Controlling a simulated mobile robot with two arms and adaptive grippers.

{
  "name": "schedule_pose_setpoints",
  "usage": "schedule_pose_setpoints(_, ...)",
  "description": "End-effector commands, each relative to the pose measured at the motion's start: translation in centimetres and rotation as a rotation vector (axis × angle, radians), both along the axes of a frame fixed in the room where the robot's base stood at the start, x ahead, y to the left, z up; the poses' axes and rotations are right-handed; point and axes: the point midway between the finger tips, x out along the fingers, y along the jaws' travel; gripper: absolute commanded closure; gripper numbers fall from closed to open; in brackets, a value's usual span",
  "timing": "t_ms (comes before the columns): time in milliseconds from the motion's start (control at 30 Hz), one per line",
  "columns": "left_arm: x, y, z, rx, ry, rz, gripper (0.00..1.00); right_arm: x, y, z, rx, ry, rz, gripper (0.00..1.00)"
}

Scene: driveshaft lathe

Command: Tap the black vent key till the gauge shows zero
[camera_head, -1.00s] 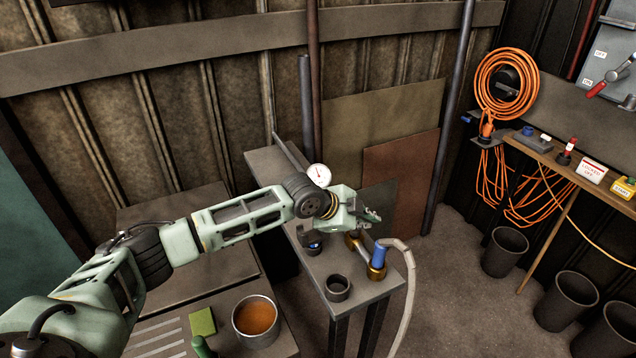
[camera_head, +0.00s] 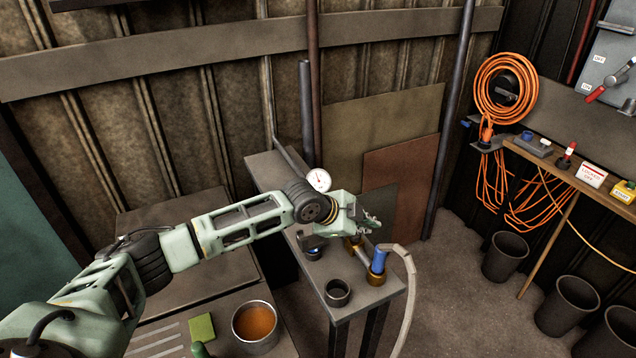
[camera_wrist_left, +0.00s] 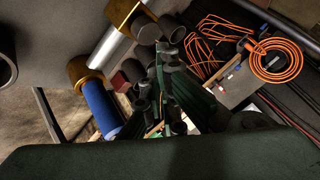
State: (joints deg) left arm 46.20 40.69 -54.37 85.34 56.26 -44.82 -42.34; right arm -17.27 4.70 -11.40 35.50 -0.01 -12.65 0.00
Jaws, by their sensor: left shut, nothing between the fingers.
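A white round gauge (camera_head: 318,180) stands above the narrow bench, beside my left wrist. Its needle seems to point up and left; the figures are too small to read. My left gripper (camera_head: 371,221) is shut and empty over the bench's right end, near the blue-handled brass fitting (camera_head: 378,262). In the left wrist view the gripper's fingers (camera_wrist_left: 166,62) are close to the fitting's silver pipe (camera_wrist_left: 108,46) and a small red block (camera_wrist_left: 119,82). I cannot single out the black vent key among the dark parts there. My right gripper is not in view.
A dark open ring (camera_head: 337,292) sits on the narrow bench (camera_head: 368,298). A pale hose (camera_head: 408,290) hangs from its right end. A pot of orange-brown liquid (camera_head: 255,325) and a green pad (camera_head: 202,328) are at the front left. Black bins stand on the floor at right.

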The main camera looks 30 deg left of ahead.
Motion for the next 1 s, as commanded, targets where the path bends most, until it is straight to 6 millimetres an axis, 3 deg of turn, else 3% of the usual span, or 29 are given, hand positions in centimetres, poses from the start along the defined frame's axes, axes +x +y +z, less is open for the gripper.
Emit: schedule_pose_setpoints(1000, 0.0, 0.0, -0.92, 0.0, 0.0, 0.0, 1.0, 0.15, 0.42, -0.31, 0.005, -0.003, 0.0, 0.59)
